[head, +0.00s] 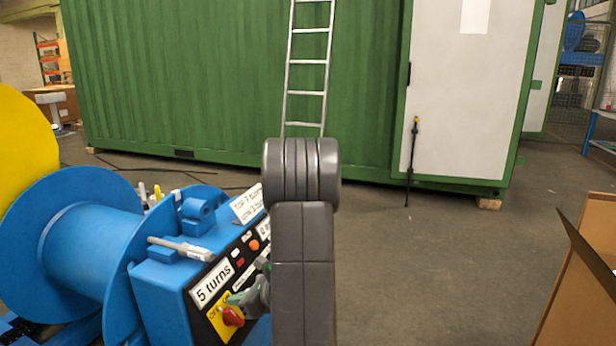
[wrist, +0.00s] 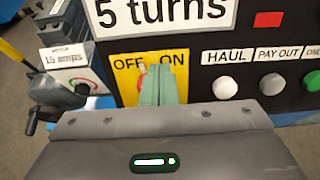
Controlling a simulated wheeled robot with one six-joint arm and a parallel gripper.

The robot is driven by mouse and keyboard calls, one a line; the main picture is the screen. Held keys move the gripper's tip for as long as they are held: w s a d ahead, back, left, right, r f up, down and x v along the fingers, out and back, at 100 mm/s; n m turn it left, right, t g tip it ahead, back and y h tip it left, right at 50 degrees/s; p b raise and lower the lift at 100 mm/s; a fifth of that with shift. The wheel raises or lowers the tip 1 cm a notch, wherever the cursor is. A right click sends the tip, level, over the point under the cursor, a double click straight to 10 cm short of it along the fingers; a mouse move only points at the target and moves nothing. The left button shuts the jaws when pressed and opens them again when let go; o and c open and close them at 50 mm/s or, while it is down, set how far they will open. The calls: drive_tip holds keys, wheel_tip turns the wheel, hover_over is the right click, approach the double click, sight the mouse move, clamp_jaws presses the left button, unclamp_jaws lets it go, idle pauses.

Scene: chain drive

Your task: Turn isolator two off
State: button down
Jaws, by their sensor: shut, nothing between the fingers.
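A yellow switch plate (head: 214,322) with a red rotary handle (head: 233,317) sits at the lower left of the dark control panel on the blue machine. In the wrist view, the yellow plate (wrist: 128,88) reads OFF on the left and ON on the right. I see no isolator number on it. My gripper (head: 236,299) has its green-grey fingers shut and empty, close in front of the plate. In the wrist view, the shut fingers (wrist: 161,72) cover most of the handle, so its direction and any contact cannot be told.
A "5 turns" label (wrist: 165,12) is above the plate. A grey box marked 1.5 amps (wrist: 66,60) is at left. A cardboard box (head: 585,275) stands at right; the middle floor is clear.

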drive_tip(key=shift+s+d+f+b, duration=0.25)
drive_tip(key=shift+f+b, duration=0.15)
drive_tip(key=shift+f, duration=0.1)
idle(0.5)
drive_tip(key=shift+s+a, duration=0.2)
drive_tip(key=shift+s, duration=0.1)
idle(0.4)
drive_tip(key=shift+r, duration=0.2)
drive_tip(key=shift+w+r+p, duration=0.1)
drive_tip(key=shift+r+p, duration=0.2)
drive_tip(key=shift+p, duration=0.1)
drive_tip(key=shift+p+v, duration=1.05)
drive_tip(key=shift+v, duration=1.8)
